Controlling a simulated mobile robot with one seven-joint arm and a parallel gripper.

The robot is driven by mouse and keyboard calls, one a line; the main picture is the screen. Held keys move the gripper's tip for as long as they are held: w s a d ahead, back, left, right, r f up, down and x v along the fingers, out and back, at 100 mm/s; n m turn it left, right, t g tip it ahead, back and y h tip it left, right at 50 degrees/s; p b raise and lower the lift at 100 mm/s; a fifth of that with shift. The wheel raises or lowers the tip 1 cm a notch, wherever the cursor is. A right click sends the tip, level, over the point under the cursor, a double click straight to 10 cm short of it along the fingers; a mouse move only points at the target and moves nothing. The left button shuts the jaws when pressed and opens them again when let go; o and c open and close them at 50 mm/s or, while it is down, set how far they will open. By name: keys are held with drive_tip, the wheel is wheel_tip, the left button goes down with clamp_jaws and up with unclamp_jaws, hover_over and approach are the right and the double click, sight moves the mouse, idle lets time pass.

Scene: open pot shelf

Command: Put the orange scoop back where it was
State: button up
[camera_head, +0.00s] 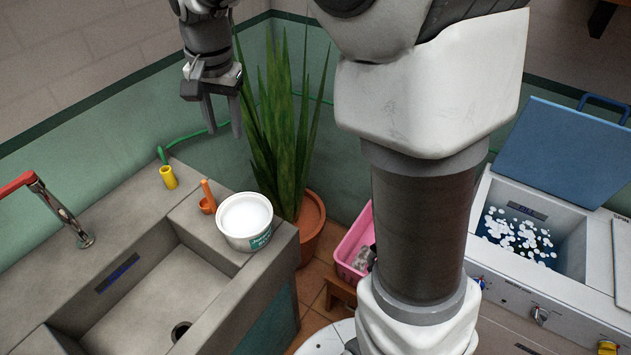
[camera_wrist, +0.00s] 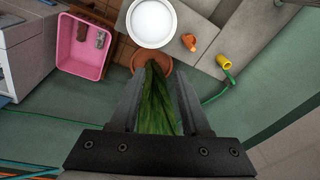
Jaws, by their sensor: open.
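The orange scoop (camera_head: 207,197) stands on the grey counter just left of a white tub (camera_head: 246,221), its handle pointing up. In the wrist view the scoop (camera_wrist: 189,42) shows as a small orange shape beside the white tub (camera_wrist: 151,22). My gripper (camera_head: 222,130) hangs above and behind the counter, in front of the tall plant, well apart from the scoop. Its fingers are spread and empty. In the wrist view my gripper (camera_wrist: 161,85) has the plant's leaves between its fingers in the picture.
The sink basin (camera_head: 160,296) and red-handled tap (camera_head: 60,208) are further left. A potted plant (camera_head: 310,225) rises behind the tub. A pink crate (camera_head: 348,250) is on the right.

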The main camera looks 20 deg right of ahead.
drive_tip(key=s+d+r+n+t, duration=0.1)
drive_tip(key=s+d+n+t, duration=0.1)
drive_tip(key=s, duration=0.9)
drive_tip(key=s+d+r+n+t, duration=0.1)
drive_tip(key=s+d+n, duration=0.3)
drive_tip(key=s, duration=0.7)
drive_tip(key=shift+s+d+r+n+t, duration=0.3)
drive_tip(key=shift+s+d+t, duration=0.1)
drive_tip(key=shift+d, duration=0.75)
drive_tip(key=shift+d, duration=0.15)
